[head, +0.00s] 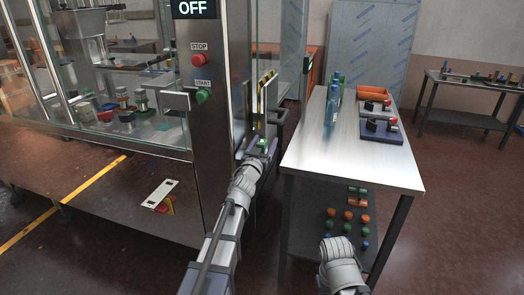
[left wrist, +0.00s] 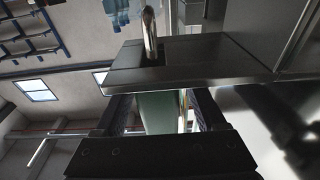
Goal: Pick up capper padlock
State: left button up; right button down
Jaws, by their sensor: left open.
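The padlock has a green body (head: 262,144) and shows small at the side of the capper (head: 217,120). In the left wrist view its green body (left wrist: 157,112) is partly hidden by a dark metal plate, and a shiny metal bar, apparently its shackle (left wrist: 149,35), rises through the plate. My left gripper (head: 264,149) is open, with one finger on each side of the green body. It also shows in the left wrist view (left wrist: 161,104). I cannot tell whether either finger touches the padlock. My right gripper is out of view; only part of my right arm shows at the bottom.
The capper panel has a red stop button (head: 199,60) and a green start button (head: 203,96). A steel table (head: 346,150) stands close on the right, with bottles (head: 332,103) and trays. Its lower shelf holds several caps. Open floor lies farther right.

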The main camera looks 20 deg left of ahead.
pick_arm(q)
jog(key=shift+c, duration=0.3)
grip_shut()
dwell(0.3)
